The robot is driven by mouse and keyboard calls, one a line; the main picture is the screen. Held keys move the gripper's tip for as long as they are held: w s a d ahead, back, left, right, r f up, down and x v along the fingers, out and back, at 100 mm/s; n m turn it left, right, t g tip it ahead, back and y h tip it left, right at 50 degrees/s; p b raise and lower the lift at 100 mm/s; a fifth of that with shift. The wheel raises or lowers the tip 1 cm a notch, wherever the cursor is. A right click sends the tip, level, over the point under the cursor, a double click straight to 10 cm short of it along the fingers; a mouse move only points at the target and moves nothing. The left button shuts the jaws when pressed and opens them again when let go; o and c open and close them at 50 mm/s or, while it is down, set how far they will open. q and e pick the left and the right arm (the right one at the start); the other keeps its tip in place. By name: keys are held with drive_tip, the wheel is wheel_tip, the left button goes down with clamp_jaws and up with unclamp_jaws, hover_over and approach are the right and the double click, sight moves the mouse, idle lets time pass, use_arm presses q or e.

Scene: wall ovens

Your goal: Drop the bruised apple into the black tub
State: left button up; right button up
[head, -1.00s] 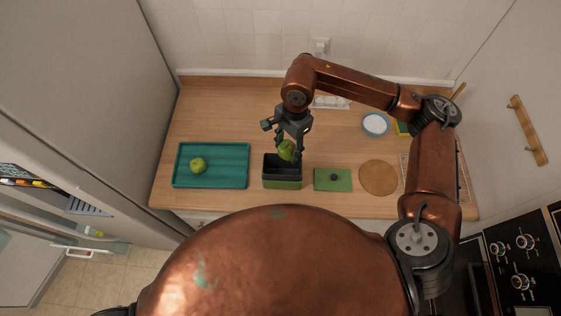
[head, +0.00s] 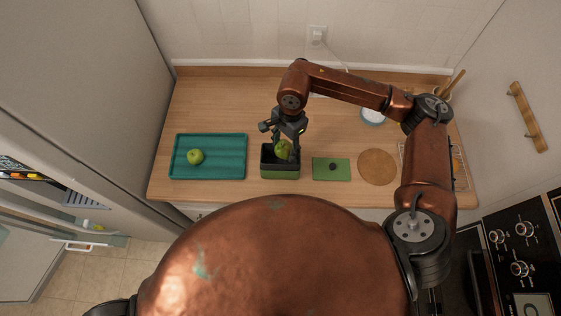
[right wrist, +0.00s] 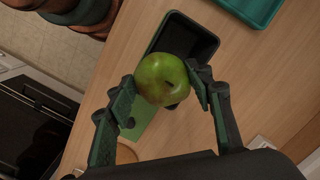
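A green apple (head: 284,149) is held between the fingers of my right gripper (head: 284,143), over the opening of the black tub (head: 280,174). The tub has a dark inside and a green lower front. In the right wrist view the apple (right wrist: 160,80) sits between both fingertips, with a small dark spot on its side; I cannot tell if that is a bruise or the stem hollow. The tub (right wrist: 190,35) shows behind it, partly hidden. Another green apple (head: 195,156) lies on the teal tray (head: 228,166). My left gripper is out of view.
A green board or lid with a dark knob (head: 331,169) lies right of the tub. Further right are a round wooden board (head: 377,167) and a white bowl (head: 372,117) partly behind my arm. The counter behind the tray is clear.

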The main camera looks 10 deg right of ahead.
drive_tip(key=o, duration=0.4)
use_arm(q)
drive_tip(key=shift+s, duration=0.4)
use_arm(e)
drive_tip(key=shift+r, duration=0.3)
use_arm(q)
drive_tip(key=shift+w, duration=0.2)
use_arm(e)
drive_tip(key=r, duration=0.7)
drive_tip(key=d+r, duration=0.1)
drive_tip(key=r, duration=0.3)
drive_tip(key=shift+w+d+r, duration=0.1)
drive_tip(key=shift+w+r, duration=0.1)
drive_tip(key=shift+w, duration=0.1)
